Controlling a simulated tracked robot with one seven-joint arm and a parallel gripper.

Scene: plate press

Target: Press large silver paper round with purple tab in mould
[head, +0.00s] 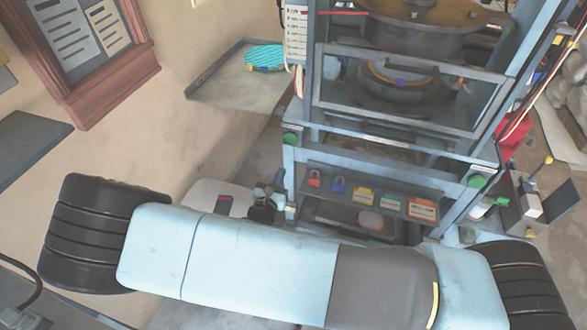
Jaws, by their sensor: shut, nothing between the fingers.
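The press (292,165) is a light-blue frame at the upper right. Its lower mould (400,103) is a dark round with a copper-coloured rim. A purple tab (400,82) shows at the front of the mould; the paper round it belongs to is mostly hidden. The upper die (420,38) hangs above, apart from the mould. A grey-framed guard (400,121) stands across the mould's front. Green buttons sit on the left post (291,139) and right post (477,181). My gripper (264,206) is shut and empty, low left of the press, partly hidden by my arm.
A wall shelf (215,85) at the left holds teal patterned rounds (264,57) with coloured tabs. A ledge below the mould holds padlocks (314,178) and small labelled boxes (364,196). A pale disc (370,221) lies lower. A framed board (85,30) hangs at left.

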